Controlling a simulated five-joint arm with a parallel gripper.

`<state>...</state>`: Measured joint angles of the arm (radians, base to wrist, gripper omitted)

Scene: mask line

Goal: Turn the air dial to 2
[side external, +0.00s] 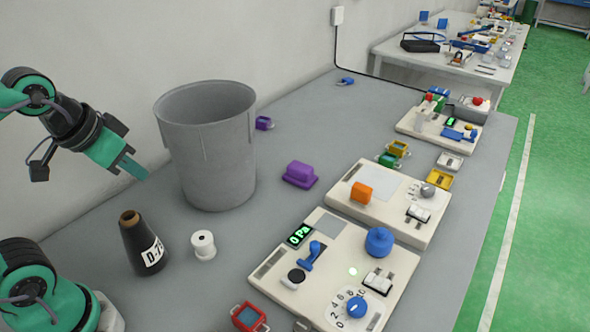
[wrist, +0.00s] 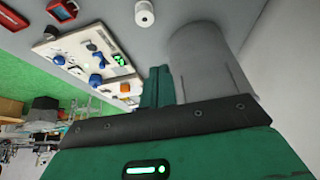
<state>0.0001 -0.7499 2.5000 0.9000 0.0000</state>
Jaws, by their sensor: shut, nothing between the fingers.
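The air dial (side external: 355,307) is a blue knob on a white numbered scale, at the front corner of the nearest cream panel (side external: 325,277). Its pointer is too small to read. The dial seems to show as a small blue knob in the wrist view (wrist: 58,60). A green display (side external: 299,235) on the same panel reads 0 Pa. My gripper (side external: 135,168) is shut and empty, raised at the left beside the grey bin, far from the dial. Its shut fingers also show in the wrist view (wrist: 158,86).
A red box (side external: 249,317) lies nearby.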

